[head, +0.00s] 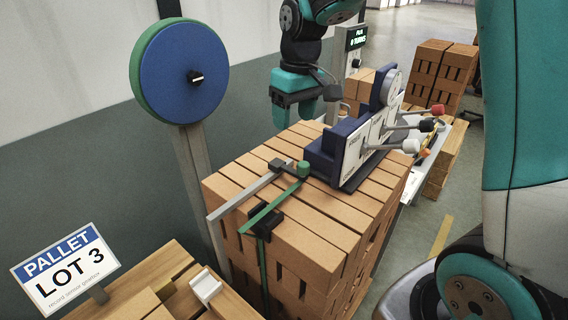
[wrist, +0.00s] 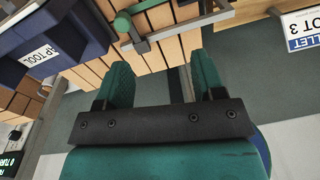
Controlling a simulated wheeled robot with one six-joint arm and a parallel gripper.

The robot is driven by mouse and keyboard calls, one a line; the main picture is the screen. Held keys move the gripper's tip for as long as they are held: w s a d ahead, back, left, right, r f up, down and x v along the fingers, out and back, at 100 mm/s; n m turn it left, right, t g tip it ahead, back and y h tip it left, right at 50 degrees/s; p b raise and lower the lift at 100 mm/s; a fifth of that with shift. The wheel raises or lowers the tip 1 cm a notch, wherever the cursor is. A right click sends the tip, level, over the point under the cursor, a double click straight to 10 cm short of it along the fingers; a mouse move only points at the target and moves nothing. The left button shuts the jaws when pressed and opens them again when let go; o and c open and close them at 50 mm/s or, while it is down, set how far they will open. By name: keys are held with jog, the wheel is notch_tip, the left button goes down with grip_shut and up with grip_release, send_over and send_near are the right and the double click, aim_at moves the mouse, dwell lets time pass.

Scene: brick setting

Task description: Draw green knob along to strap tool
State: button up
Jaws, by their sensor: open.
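The green knob (head: 303,169) stands on the brick stack (head: 300,245), at the end of a green bar beside a dark block and a grey bar. It also shows in the wrist view (wrist: 123,22), top left of centre. The strap tool (head: 322,150) is a navy unit with a white panel, just right of the knob. Its label, partly cut, reads "AP TOOL" in the wrist view (wrist: 38,55). My gripper (head: 306,116) is open and empty, above the far side of the stack, apart from the knob. Its two green fingers (wrist: 162,68) show in the wrist view.
Levers with red (head: 438,110), white (head: 411,146) and black knobs stick out from the unit, with a round dial (head: 393,88) above. A blue disc (head: 180,75) on a post stands left. A "PALLET LOT 3" sign (head: 66,270) is at front left. More brick stacks stand behind.

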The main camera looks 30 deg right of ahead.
jog(key=s+a+n+y+b, duration=0.1)
jog(key=s+a+n+b, duration=0.1)
jog(key=s+a, duration=0.6)
jog(key=s, duration=0.4)
jog(key=shift+s+a+n+y, duration=0.3)
jog(key=shift+s+a+y, duration=0.1)
jog(key=shift+s+f, duration=0.1)
